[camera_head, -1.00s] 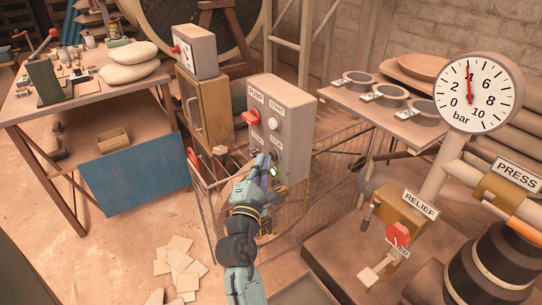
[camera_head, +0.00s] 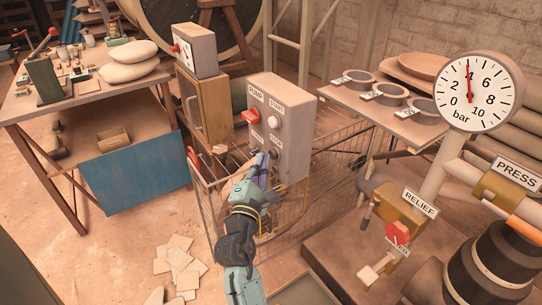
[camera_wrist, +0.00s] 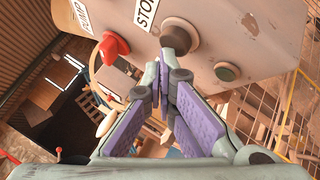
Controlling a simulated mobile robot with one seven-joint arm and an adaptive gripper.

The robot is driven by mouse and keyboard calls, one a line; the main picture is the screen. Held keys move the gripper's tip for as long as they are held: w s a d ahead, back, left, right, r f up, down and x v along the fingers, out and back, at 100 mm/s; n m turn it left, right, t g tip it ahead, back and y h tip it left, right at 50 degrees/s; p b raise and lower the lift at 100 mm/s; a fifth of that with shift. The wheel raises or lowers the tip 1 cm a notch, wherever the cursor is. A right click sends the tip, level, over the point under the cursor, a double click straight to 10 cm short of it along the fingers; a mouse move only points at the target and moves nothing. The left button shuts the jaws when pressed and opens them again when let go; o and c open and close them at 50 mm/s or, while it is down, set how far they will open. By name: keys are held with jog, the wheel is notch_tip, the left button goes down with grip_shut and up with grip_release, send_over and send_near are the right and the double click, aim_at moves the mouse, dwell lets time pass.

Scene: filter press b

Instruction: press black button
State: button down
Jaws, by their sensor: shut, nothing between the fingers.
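The grey control box (camera_head: 288,130) stands left of the pressure gauge, with PUMP, START and STOP labels on its face. In the wrist view the black button (camera_wrist: 182,35) sits beside the STOP label (camera_wrist: 146,12). My gripper (camera_head: 262,158) is shut and empty at the lower front of the box. In the wrist view the fingertips (camera_wrist: 165,62) reach up to the black button and overlap its lower edge; they appear to touch it. In the head view my gripper hides the button. A dull green lamp (camera_wrist: 227,72) is beside it.
The red pump switch (camera_wrist: 113,47) is close to the fingers on the box face. A wire mesh cage (camera_head: 322,185) surrounds the box's base. The gauge (camera_head: 478,92) reads about 4 bar. The RELIEF station (camera_head: 415,210) is at the right.

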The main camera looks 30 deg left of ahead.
jog(key=shift+s+a, duration=0.15)
jog(key=shift+s, duration=0.3)
jog(key=s, duration=0.1)
jog(key=s+a+b, duration=0.1)
jog(key=s, duration=0.1)
jog(key=s+a, duration=0.1)
jog(key=shift+s+b, duration=0.3)
jog(key=shift+s, duration=0.05)
dwell(0.7)
